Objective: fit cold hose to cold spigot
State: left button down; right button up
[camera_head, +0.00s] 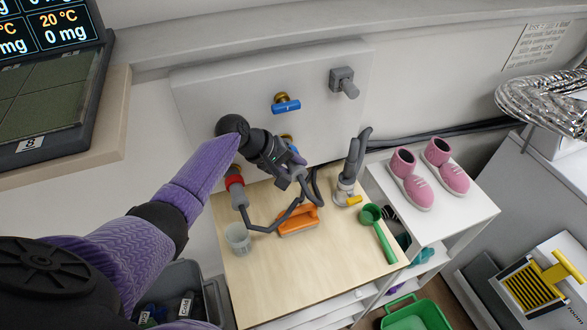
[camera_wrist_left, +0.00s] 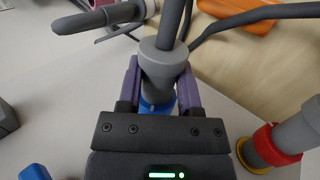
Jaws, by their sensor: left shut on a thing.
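My left gripper (camera_head: 293,170) is shut on a grey hose end, the cold hose (camera_head: 303,187), in front of the white panel (camera_head: 215,95). In the left wrist view the hose end (camera_wrist_left: 162,62) sits between the purple fingers, with a blue ring (camera_wrist_left: 157,106) just beyond it. A brass and blue spigot (camera_head: 287,138) shows partly behind the gripper on the panel. Whether the hose end is seated on it, I cannot tell. My right gripper is not in view.
A blue-handled tap (camera_head: 286,106) and a grey fitting (camera_head: 344,82) are on the panel. A red-collared hose end (camera_head: 235,183) is at the left. A cup (camera_head: 238,239), orange brush (camera_head: 298,221), grey fixture (camera_head: 347,187) and green scoop (camera_head: 377,226) are on the wooden table (camera_head: 330,265).

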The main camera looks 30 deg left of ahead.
pick_arm(q)
jog(key=shift+w+a, duration=0.15)
jog(key=shift+a, duration=0.05)
jog(key=shift+c, duration=1)
grip_release()
jog(key=p+v, duration=0.2)
jog(key=v, duration=0.8)
jog(key=shift+f, duration=0.1)
